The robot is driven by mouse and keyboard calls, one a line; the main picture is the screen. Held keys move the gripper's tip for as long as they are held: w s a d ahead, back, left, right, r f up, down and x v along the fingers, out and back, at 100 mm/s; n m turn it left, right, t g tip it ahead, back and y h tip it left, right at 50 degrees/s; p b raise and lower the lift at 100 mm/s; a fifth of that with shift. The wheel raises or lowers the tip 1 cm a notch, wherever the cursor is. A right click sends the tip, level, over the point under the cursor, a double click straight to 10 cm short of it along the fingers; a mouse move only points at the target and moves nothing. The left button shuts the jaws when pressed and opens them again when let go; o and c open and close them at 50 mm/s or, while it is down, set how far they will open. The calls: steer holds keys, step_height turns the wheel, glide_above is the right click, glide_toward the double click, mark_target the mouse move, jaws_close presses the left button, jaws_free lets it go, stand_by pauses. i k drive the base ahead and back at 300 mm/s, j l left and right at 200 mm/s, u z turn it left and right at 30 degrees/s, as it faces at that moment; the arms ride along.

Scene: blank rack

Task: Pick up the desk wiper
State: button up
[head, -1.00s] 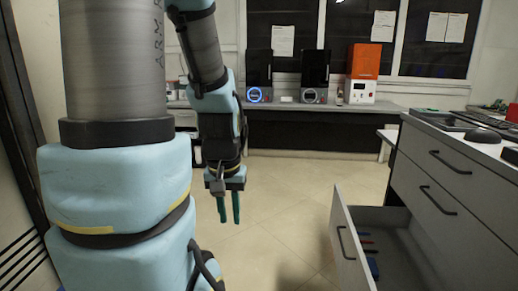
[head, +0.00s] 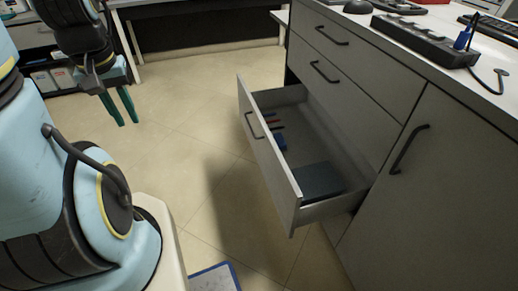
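An open drawer (head: 270,165) juts from the grey cabinet and holds several small items. A small blue block (head: 281,142) lies in it next to a few red and dark pen-like pieces (head: 276,124). A dark teal flat block (head: 318,180) lies at the drawer's near end. I cannot tell for sure which of these is the desk wiper; the blue block could be it. My gripper (head: 119,106) hangs left of the drawer, above the floor and apart from it. Its two green fingers are apart with nothing between them.
The cabinet (head: 375,165) fills the right side, with two shut drawers above the open one. Its top carries a dark power strip (head: 420,38) and a small blue item (head: 463,38). A blue-edged white object (head: 215,278) lies at the bottom edge. The floor between is clear.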

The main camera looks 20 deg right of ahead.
mark_target(278, 138)
steer(key=k+l+z, duration=0.15)
steer(key=z, duration=1.65)
steer(key=j+z, duration=0.2)
steer(key=i+j, duration=0.15)
steer(key=i+j+u, duration=0.6)
steer(key=u, duration=0.35)
steer(key=i+u, duration=0.45)
steer(key=i+j, duration=0.05)
